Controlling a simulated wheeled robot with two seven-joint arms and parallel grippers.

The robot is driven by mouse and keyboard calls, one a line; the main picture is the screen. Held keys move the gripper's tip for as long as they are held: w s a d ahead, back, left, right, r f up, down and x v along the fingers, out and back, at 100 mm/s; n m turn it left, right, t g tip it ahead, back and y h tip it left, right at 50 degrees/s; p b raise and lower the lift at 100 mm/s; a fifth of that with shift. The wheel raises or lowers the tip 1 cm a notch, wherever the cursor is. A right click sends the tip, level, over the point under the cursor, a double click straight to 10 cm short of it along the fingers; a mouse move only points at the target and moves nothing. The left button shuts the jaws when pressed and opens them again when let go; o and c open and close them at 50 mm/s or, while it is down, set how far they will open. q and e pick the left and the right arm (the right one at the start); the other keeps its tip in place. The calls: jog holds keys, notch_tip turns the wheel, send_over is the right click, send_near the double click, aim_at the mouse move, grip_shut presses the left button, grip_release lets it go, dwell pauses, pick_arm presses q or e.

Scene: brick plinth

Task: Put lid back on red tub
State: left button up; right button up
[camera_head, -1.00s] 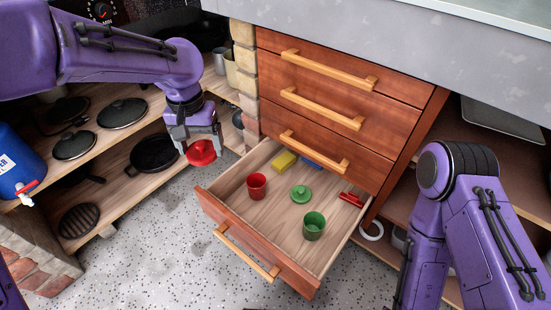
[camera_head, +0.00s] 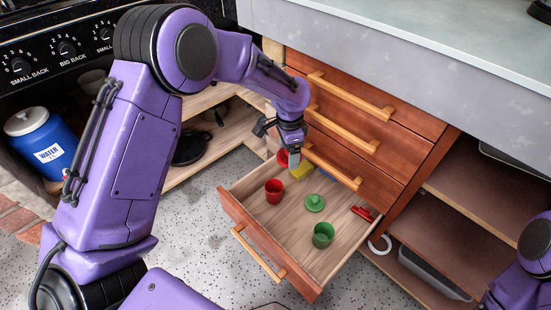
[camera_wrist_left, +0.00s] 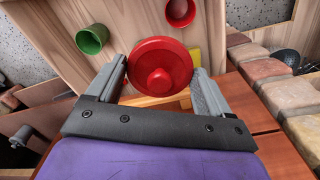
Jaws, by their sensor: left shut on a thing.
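The red tub (camera_head: 274,190) stands upright and open in the pulled-out drawer, near its left side. My left gripper (camera_head: 290,155) is shut on the red lid (camera_head: 282,157), above the drawer's back left part, behind the tub in the head view. In the left wrist view the red lid (camera_wrist_left: 158,68) sits between the two fingers, its round knob facing the camera. The red tub (camera_wrist_left: 180,12) shows beyond the lid, apart from it. My right gripper is out of view.
The drawer (camera_head: 245,215) also holds a green tub (camera_head: 323,235), a green lid (camera_head: 315,203), a yellow block (camera_head: 303,172) and a red item (camera_head: 363,213). Closed drawers with wooden handles (camera_head: 333,166) rise behind. A blue water container (camera_head: 45,145) stands far left.

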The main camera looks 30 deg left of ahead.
aim_at(284, 151)
pick_arm(q)
jog(key=f+m+p, duration=0.1)
jog(key=a+f+m+p, duration=0.1)
jog(key=m, duration=0.1)
jog(key=a+f+m+p, duration=0.1)
jog(key=f+m, duration=0.1)
jog(key=shift+w, duration=0.4)
pick_arm(e)
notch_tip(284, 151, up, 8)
jog(key=p, duration=0.3)
pick_arm(q)
jog(key=a+f+m+b, duration=0.1)
jog(key=f+m, duration=0.1)
jog(key=f, duration=0.2)
jog(key=a+f+m+b, duration=0.1)
jog(key=f+m+b, duration=0.1)
jog(key=f, duration=0.3)
jog(key=a+f+m+b, duration=0.1)
jog(key=f+m+b, duration=0.1)
jog(key=f, duration=0.2)
jog(key=shift+s+f, duration=0.2)
jog(key=shift+s, duration=0.2)
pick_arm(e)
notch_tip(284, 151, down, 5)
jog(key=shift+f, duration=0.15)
pick_arm(q)
jog(key=shift+f, duration=0.15)
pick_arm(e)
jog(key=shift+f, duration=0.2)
